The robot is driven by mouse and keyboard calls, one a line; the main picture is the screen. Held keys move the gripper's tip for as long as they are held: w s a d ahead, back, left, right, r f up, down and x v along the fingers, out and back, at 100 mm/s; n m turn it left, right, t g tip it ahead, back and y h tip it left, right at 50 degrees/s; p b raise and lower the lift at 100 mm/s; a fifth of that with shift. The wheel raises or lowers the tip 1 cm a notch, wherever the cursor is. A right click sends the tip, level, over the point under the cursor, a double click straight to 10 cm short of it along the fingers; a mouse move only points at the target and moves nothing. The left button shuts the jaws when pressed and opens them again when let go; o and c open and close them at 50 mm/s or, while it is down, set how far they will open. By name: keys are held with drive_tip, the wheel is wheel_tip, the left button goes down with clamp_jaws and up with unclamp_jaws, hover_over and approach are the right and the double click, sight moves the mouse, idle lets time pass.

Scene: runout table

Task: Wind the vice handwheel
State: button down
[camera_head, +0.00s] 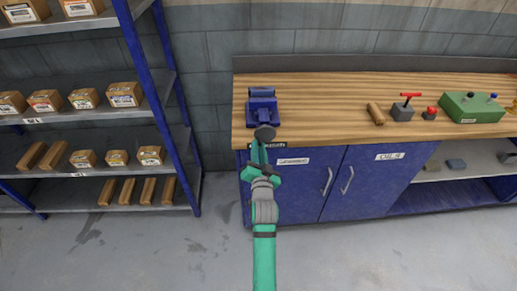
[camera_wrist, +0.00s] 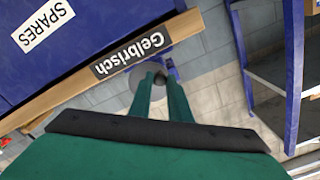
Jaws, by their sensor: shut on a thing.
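The blue vice (camera_head: 262,106) stands on the wooden bench top near its left end. Its dark grey handwheel (camera_head: 265,133) faces me at the bench's front edge. My green gripper (camera_head: 261,145) reaches up to the handwheel from in front and is shut on it. In the wrist view, the two green fingers (camera_wrist: 164,82) meet the grey handwheel (camera_wrist: 138,82), which is partly hidden behind them. A bit of the blue vice (camera_wrist: 171,69) shows beyond the fingers.
The blue cabinet (camera_head: 334,207) stands under the bench top (camera_head: 330,95). A wooden cylinder (camera_head: 376,113), a clamp with a red handle (camera_head: 402,111) and a green box (camera_head: 470,106) lie to the right. A blue-framed shelf (camera_head: 165,107) with boxes stands at left; floor between is clear.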

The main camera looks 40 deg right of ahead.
drive_tip(key=n, duration=0.3)
drive_tip(key=shift+s+d+f, duration=0.1)
drive_tip(key=shift+d+f, duration=0.05)
drive_tip(key=shift+f, duration=0.15)
drive_tip(key=shift+s+d+f+n, duration=0.1)
drive_tip(key=shift+d+f+n, duration=0.1)
drive_tip(key=shift+n, duration=0.65)
drive_tip(key=shift+s+d+f+n, duration=0.1)
drive_tip(key=shift+f+n, duration=0.05)
drive_tip(key=shift+n, duration=0.7)
drive_tip(key=shift+d+n, duration=0.15)
drive_tip(key=shift+n, duration=0.45)
drive_tip(key=c, duration=1.8)
unclamp_jaws()
drive_tip(key=shift+o, duration=0.2)
